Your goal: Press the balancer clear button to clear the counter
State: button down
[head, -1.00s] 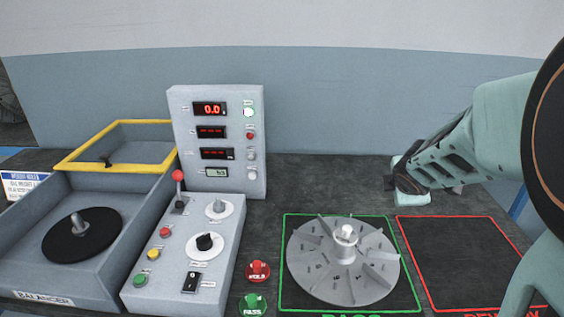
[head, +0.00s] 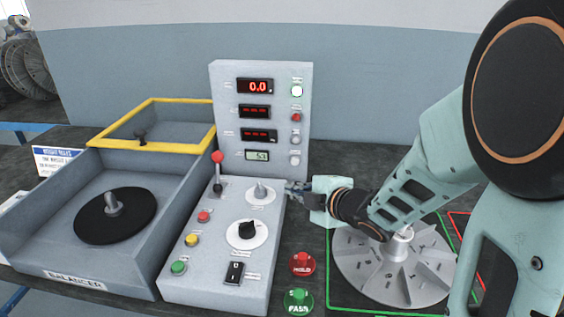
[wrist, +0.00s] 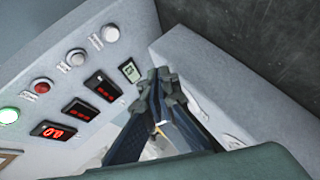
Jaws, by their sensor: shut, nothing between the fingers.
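The upright display panel (head: 228,120) of the balancer stands at the back. A column of round buttons runs down its right side: a lit white-green one (head: 297,91), a red one (head: 296,117), a grey one (head: 295,138) and a lowest grey one (head: 294,159). Their labels are too small to read, so I cannot tell which is the clear button. A small greenish counter display (head: 258,155) reads about 53. My gripper (head: 289,187) is shut and empty, below and in front of the lowest button. In the wrist view its fingertips (wrist: 166,76) appear beside the counter display (wrist: 130,69).
The sloped control box (head: 208,262) carries a red-knobbed lever (head: 217,172), dials and coloured buttons. The balancer tub (head: 60,210) is on the left. A finned grey impeller (head: 385,275) lies in the green outline under my arm. Red (head: 302,264) and green (head: 299,299) push buttons stand between.

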aim_at(295, 161)
jog(key=shift+a, duration=0.2)
jog(key=shift+w+d+p, duration=0.15)
jog(key=shift+w+p, duration=1.05)
jog(key=shift+w, duration=3.15)
jog(key=shift+w, duration=0.15)
jog(key=shift+w, duration=0.3)
jog(key=shift+w, duration=0.35)
jog(key=shift+s, duration=0.1)
jog(key=shift+s+b, duration=0.35)
jog(key=shift+s, duration=0.35)
